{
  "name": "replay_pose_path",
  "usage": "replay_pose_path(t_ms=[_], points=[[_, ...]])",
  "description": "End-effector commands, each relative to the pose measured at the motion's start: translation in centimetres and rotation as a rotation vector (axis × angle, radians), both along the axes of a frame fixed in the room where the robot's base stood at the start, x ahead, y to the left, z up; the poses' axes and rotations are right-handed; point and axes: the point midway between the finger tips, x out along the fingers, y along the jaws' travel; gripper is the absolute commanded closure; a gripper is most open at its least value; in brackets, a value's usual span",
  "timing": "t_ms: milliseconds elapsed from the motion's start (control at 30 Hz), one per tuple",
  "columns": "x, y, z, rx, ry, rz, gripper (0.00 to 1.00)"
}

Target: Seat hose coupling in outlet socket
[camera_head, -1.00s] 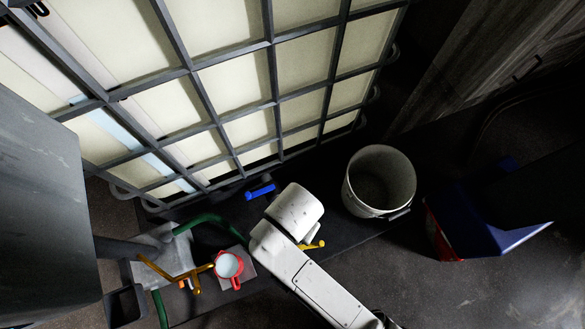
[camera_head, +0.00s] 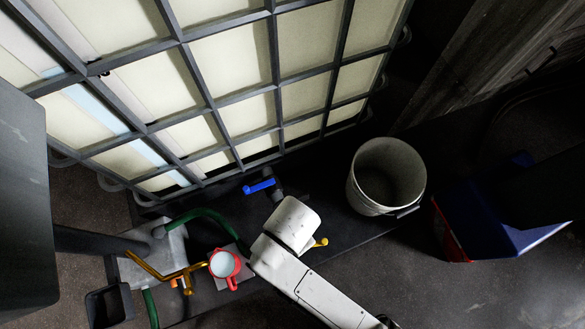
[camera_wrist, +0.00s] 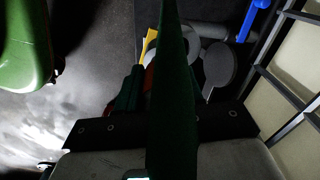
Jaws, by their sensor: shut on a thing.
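The head view shows a blue lever (camera_head: 259,186) on a grey valve fitting (camera_head: 277,189) at the foot of the caged tank. In the wrist view the blue lever (camera_wrist: 252,18) is at the top right, near a grey round fitting (camera_wrist: 217,65). I cannot tell which part is the outlet socket. My gripper (camera_wrist: 162,95) is shut, with a dark green hose (camera_wrist: 172,125) crossing in front of it. The coupling in its jaws is mostly hidden; red and yellow bits show beside the hose. In the head view my white arm hides my gripper.
A caged tank (camera_head: 208,106) fills the back. A pale bucket (camera_head: 387,175) stands right of my arm. A blue and red box (camera_head: 485,225) is at the right.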

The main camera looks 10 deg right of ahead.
Motion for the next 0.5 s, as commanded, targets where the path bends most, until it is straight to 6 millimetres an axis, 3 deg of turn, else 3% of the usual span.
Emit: replay_pose_path(t_ms=[100,500], points=[[1.6,-0.1,-2.2,-0.002,-0.001,-0.001,1.0],[3.7,-0.3,-5.0,-0.002,0.001,0.001,1.0]])
